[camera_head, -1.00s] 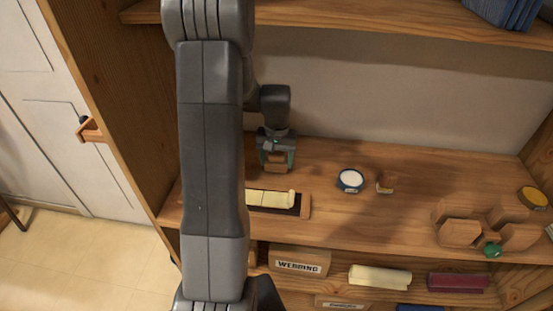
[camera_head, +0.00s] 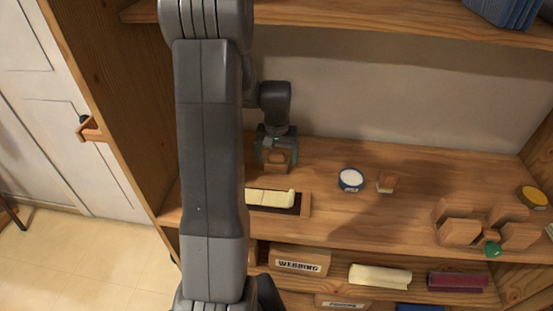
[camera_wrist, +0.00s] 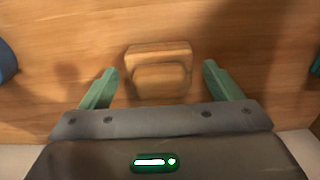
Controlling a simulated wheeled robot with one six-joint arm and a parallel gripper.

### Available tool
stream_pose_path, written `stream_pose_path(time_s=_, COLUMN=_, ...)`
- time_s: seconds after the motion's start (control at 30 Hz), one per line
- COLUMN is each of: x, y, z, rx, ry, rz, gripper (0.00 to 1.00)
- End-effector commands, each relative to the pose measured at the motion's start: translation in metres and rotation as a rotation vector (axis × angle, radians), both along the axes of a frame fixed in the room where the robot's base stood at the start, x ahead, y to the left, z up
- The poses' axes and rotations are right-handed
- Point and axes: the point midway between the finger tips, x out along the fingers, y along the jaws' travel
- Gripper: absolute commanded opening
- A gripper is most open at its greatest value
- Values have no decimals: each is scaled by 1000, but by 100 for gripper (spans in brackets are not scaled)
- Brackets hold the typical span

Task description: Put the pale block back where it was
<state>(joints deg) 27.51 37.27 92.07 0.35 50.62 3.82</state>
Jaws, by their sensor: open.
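A tan wooden block (camera_wrist: 158,72) with a stepped shape sits on the wooden shelf between my gripper's two green fingers. There is a clear gap on each side of it in the wrist view. My gripper (camera_wrist: 161,68) is open around it. In the head view, the block (camera_head: 277,161) shows under my gripper (camera_head: 278,166), near the shelf's back wall.
A blue tin with a white top (camera_head: 351,179) and a small wooden block (camera_head: 386,183) stand to the right. The shelf between is clear.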

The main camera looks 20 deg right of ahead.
Motion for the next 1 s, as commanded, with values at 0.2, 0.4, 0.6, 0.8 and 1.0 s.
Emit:
stream_pose_path(time_s=0.2, x=0, y=-1, z=48, rx=-4, ry=-6, rz=0, gripper=85)
stream_pose_path(time_s=0.4, x=0, y=-1, z=86, rx=-2, ry=-3, rz=0, gripper=85)
stream_pose_path(time_s=0.6, x=0, y=0, z=105, rx=-1, ry=-2, rz=0, gripper=85)
stream_pose_path(time_s=0.8, x=-1, y=0, z=108, rx=0, ry=0, rz=0, gripper=85)
stream_pose_path(time_s=1.0, x=-1, y=0, z=107, rx=1, ry=1, rz=0, gripper=85)
